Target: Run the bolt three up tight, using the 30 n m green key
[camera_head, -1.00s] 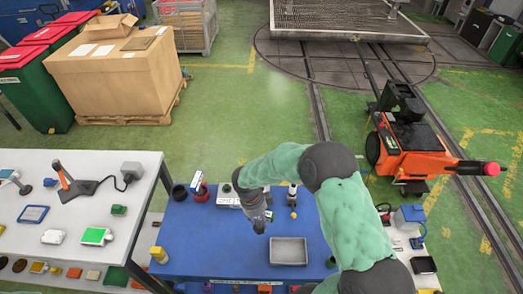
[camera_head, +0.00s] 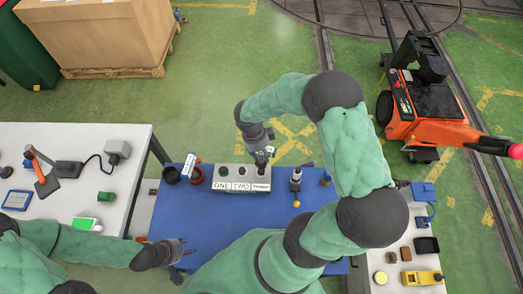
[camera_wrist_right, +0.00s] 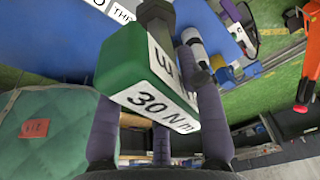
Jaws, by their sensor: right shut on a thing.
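The block labelled ONE, TWO and a third tag (camera_head: 229,186) stands at the far edge of the blue table (camera_head: 195,215). My right gripper (camera_head: 262,160) is over its right end, at the third place. In the right wrist view, my right gripper (camera_wrist_right: 160,115) is shut on the green key (camera_wrist_right: 118,58), with "30 N m" on its white label. My left gripper (camera_head: 178,256) is open and empty at the table's left edge.
A tool with a yellow tip (camera_head: 296,186) stands right of the block. Red (camera_head: 196,176) and dark (camera_head: 171,175) round holders are left of it. White benches flank the table, left (camera_head: 110,185) and right (camera_head: 405,262). An orange cart (camera_head: 425,110) stands behind right.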

